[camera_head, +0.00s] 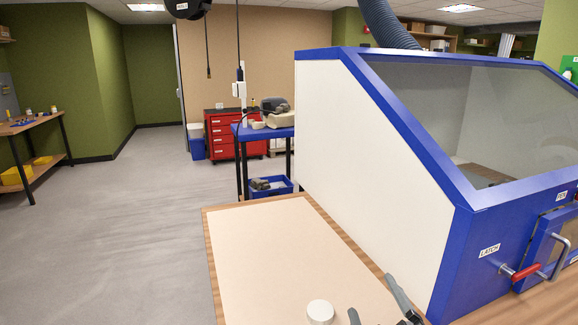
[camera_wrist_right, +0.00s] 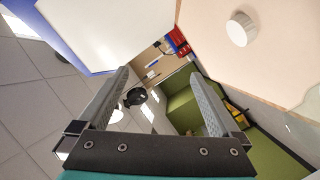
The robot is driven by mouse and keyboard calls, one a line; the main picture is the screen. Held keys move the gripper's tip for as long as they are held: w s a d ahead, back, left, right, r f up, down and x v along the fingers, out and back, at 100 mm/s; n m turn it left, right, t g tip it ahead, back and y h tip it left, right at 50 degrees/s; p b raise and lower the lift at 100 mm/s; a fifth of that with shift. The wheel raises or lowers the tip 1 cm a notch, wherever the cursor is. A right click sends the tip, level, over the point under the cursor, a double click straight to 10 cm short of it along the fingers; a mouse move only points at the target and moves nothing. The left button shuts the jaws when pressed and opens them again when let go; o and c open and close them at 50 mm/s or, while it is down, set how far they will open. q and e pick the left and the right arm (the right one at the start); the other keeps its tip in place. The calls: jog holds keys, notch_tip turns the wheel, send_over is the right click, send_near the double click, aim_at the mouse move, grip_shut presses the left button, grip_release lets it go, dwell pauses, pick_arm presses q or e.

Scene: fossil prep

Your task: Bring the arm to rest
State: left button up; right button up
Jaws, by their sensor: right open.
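My right gripper (camera_head: 378,303) shows at the bottom edge of the head view, over the front of the wooden bench. Its two grey fingers are spread apart with nothing between them. In the right wrist view the open fingers (camera_wrist_right: 160,76) also frame only distant room and ceiling. A white round lidded or disc-like object (camera_head: 320,312) stands on the pale mat (camera_head: 270,250), left of the gripper and apart from it. It also shows in the right wrist view (camera_wrist_right: 240,28). My left gripper is out of view.
A blue-framed cabinet (camera_head: 375,180) with a sloped window stands close on the right; its red-handled latch (camera_head: 525,272) faces front. A blue cart (camera_head: 265,133) with equipment stands behind the bench, near a red drawer chest (camera_head: 222,135). The mat's middle and the floor at left are clear.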

jog(key=s+d+f+m+g, duration=0.1)
jog(key=s+f+g, duration=0.1)
jog(key=s+f, duration=0.1)
jog(key=s+d+f+m+g, duration=0.1)
jog(key=s+f+m+g, duration=0.1)
jog(key=s+f, duration=0.1)
jog(key=s+d+f+m+g+h, duration=0.1)
jog(key=s+f+m+g, duration=0.1)
jog(key=f, duration=0.3)
jog(key=shift+s+f+g, duration=0.1)
jog(key=shift+s+g, duration=0.2)
jog(key=shift+s, duration=0.45)
jog(key=s+a+f+m+g+y, duration=0.1)
jog(key=s+f+m+g, duration=0.2)
jog(key=s, duration=0.4)
jog(key=s+f+g, duration=0.3)
jog(key=s+f, duration=0.1)
jog(key=s, duration=0.3)
notch_tip(320, 180, down, 26)
jog(key=s+g+b, duration=0.2)
jog(key=b, duration=0.1)
jog(key=s+d+f+b, duration=0.2)
jog(key=s+f+b, duration=0.1)
jog(key=s+f, duration=1.1)
jog(key=shift+s+d+f+g, duration=0.25)
jog(key=shift+s+f+g, duration=0.15)
